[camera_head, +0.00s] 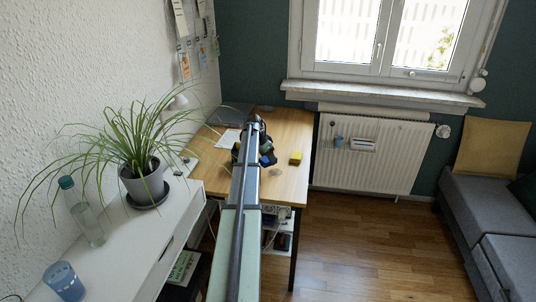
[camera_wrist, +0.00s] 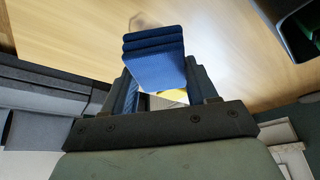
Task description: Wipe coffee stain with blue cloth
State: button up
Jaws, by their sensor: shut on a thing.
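The blue cloth (camera_wrist: 154,66) is a folded, layered block held between the two fingers of my gripper (camera_wrist: 160,78) in the wrist view. In the head view the cloth (camera_head: 267,160) is a small blue patch beside my gripper (camera_head: 262,155), over the wooden desk (camera_head: 289,187). A faint brownish mark, seemingly the coffee stain (camera_head: 275,172), lies on the desk just in front of the cloth. In the wrist view a brownish mark (camera_wrist: 140,20) shows just beyond the cloth, partly hidden by it. I cannot tell whether the cloth touches the desk.
A paper sheet (camera_head: 228,138) and a dark laptop-like item (camera_head: 232,114) lie farther back. A plant pot (camera_head: 146,184) stands on the white cabinet at left.

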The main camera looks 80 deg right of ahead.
aim_at(268, 173)
notch_tip(268, 173, down, 6)
jog(key=shift+r, duration=0.1)
jog(key=shift+s, duration=0.35)
jog(key=shift+c, duration=0.3)
jog(key=shift+s+f, duration=0.2)
jog(key=shift+s, duration=3.2)
jog(key=shift+w+d, duration=0.1)
jog(key=shift+w, duration=3.75)
jog(key=shift+s+d, duration=0.25)
jog(key=shift+s, duration=3.45)
jog(key=shift+w, duration=3.55)
jog(key=shift+r, duration=4.05)
